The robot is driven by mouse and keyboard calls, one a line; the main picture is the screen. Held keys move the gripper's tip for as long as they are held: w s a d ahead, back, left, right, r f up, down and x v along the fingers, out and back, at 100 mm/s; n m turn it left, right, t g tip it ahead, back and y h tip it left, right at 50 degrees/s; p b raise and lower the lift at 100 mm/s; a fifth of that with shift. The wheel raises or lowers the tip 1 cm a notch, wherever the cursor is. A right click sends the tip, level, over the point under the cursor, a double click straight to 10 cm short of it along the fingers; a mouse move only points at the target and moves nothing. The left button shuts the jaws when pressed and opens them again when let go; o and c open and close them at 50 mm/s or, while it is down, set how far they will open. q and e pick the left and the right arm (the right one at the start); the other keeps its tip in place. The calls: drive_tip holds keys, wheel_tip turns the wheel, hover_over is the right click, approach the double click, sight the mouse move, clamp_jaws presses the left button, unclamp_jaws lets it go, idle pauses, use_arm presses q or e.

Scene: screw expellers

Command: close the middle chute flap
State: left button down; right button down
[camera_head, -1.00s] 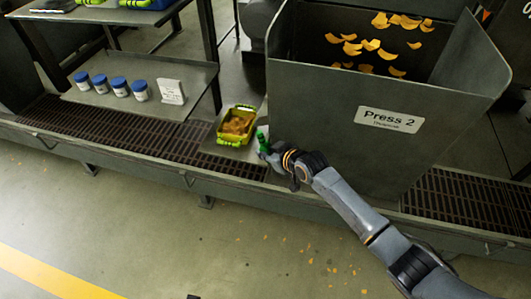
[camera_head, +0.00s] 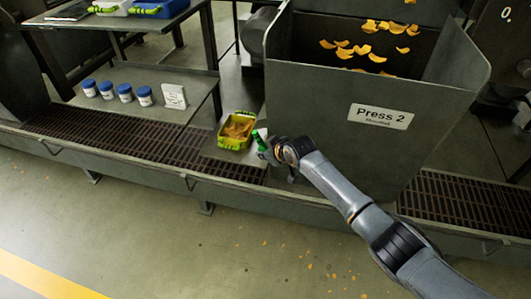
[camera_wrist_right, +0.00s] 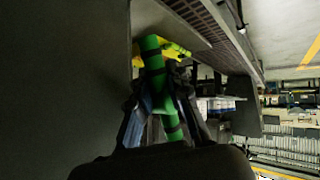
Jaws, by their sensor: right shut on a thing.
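The grey chute labelled Press 2 (camera_head: 310,118) stands right of centre in the head view, with orange flakes inside. A green handle (camera_head: 260,141) shows by its lower left corner. My right gripper (camera_head: 267,149) reaches this corner from the lower right. In the right wrist view, my right gripper (camera_wrist_right: 160,92) is shut on the green handle (camera_wrist_right: 151,55), beside a dark panel. I cannot make out the flap itself or how far open it is. My left gripper is not in view.
A green-and-yellow bin (camera_head: 236,129) with orange flakes sits on a small plate just left of the handle. Several blue-lidded jars (camera_head: 124,92) and a white card (camera_head: 173,96) stand on a shelf farther left. The grated trough (camera_head: 130,146) runs below; open floor lies in front.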

drive_tip(key=c, duration=1.3)
unclamp_jaws()
drive_tip(key=shift+o, duration=0.2)
drive_tip(key=v, duration=1.2)
